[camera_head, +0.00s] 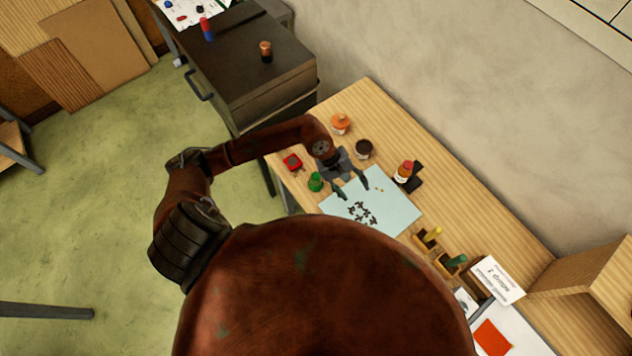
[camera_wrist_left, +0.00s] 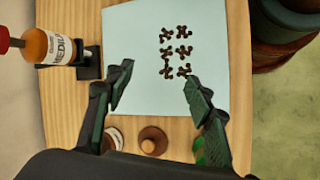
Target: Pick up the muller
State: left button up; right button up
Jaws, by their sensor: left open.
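I cannot tell for sure which thing is the muller. Another is a small green piece (camera_head: 316,182) near the front edge, partly hidden by a finger in the left wrist view (camera_wrist_left: 199,151). My left gripper (camera_head: 351,190) is open and empty above the pale blue sheet (camera_head: 392,213), apart from both pieces. In the left wrist view its fingers (camera_wrist_left: 158,82) spread over the sheet's edge. My right gripper is not in view.
Small dark pieces (camera_head: 362,213) lie on the sheet. A dark cabinet (camera_head: 240,85) adjoins the table.

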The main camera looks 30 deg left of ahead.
aim_at(316, 175)
pick_arm(q)
jog(key=a+f+m+y, duration=0.1)
jog(key=a+y, duration=0.1)
jog(key=a, duration=0.2)
jog(key=a+f+y, duration=0.1)
jog(key=a+y, duration=0.1)
jog(key=a, duration=0.3)
jog(key=w+a+f+m+g+y, duration=0.1)
jog(key=a+y, duration=0.1)
jog(key=a, duration=0.3)
jog(key=shift+a+f+m, duration=0.15)
jog(key=shift+f+m, duration=0.1)
jog(key=shift+m, duration=0.05)
jog(key=shift+a+f+p, duration=0.15)
jog(key=shift+f+p, duration=0.2)
jog(key=shift+f, duration=0.55)
notch_tip(316, 175, down, 5)
jog(key=shift+w+a+p, duration=0.15)
jog(key=shift+p, duration=1.1)
jog(key=shift+f, duration=0.35)
jog(key=shift+c, duration=0.2)
jog(key=c, duration=0.6)
grip_shut()
